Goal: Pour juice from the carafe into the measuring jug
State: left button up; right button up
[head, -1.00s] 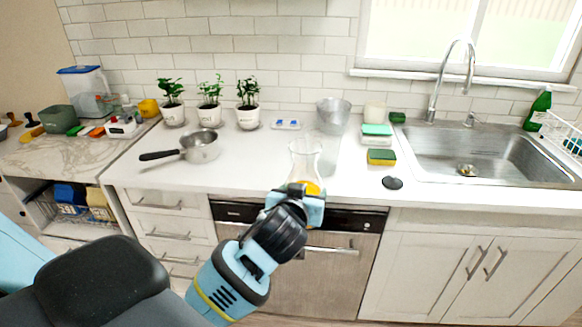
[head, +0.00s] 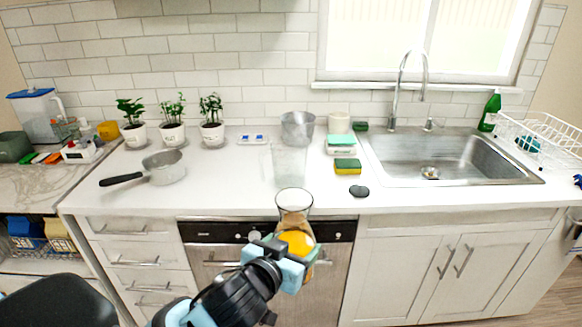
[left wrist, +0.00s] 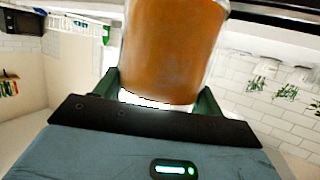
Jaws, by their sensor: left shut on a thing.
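The carafe (head: 294,205) is clear glass with orange juice in its lower part. My left gripper (head: 284,256) is shut on its lower body and holds it upright in the air, in front of the counter edge. In the left wrist view the carafe (left wrist: 172,50) fills the space between the two fingers of my left gripper (left wrist: 158,98). A clear, empty-looking vessel, seemingly the measuring jug (head: 289,165), stands on the counter behind the carafe; its lower front is close to the carafe's rim in the picture. My right gripper is not in view.
A grey metal pot (head: 298,128) stands behind the jug. A saucepan (head: 165,168) and several potted plants (head: 172,134) are to the left. Sponges (head: 347,165), a dark disc (head: 359,191) and the sink (head: 440,160) are to the right. The counter left of the jug is clear.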

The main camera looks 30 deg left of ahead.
aim_at(289, 154)
jog(key=i+u, duration=0.25)
jog(key=i, duration=0.2)
jog(key=i+u, duration=0.25)
jog(key=i, duration=0.15)
